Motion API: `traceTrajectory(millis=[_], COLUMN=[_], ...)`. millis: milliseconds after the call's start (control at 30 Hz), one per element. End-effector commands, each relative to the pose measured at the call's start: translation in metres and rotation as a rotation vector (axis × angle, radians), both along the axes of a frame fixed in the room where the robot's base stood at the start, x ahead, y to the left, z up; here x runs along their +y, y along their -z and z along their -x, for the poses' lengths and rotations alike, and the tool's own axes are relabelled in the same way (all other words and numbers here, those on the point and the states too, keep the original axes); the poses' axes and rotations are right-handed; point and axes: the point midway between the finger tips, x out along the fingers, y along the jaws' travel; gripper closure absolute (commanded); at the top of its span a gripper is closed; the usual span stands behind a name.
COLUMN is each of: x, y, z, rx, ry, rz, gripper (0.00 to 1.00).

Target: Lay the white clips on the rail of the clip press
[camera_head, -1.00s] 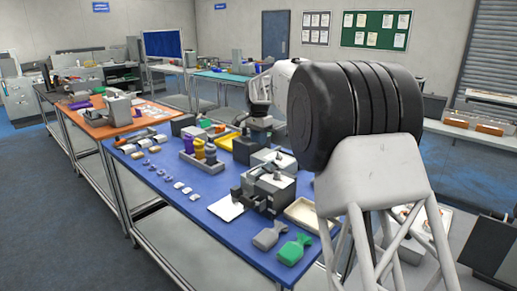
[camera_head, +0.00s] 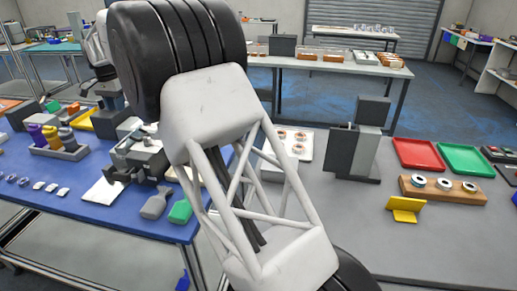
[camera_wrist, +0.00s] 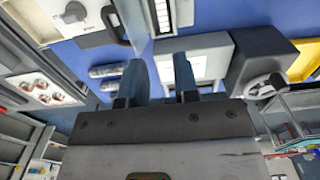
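No white clip is clearly recognisable in the wrist view.
A holder with coloured bottles (camera_head: 62,153) stands behind the clips. The grey bench at right carries a red tray (camera_head: 418,155) and a green tray (camera_head: 464,160).

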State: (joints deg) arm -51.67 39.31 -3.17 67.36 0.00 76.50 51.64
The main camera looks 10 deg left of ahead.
Motion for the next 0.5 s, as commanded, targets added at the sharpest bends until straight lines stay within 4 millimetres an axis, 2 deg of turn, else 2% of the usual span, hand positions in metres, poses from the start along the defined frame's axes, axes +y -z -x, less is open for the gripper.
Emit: traceTrajectory(millis=[300, 433, 500], x=[-0.005, -0.020, -0.035], y=[-0.003, -0.010, -0.015], z=[-0.002, -0.007, -0.012], rx=[-0.001, -0.004, -0.005], ry=[0.001, 0.003, 0.004], rz=[-0.001, -0.004, -0.006], gripper=[0.72, 0.72, 0.72])
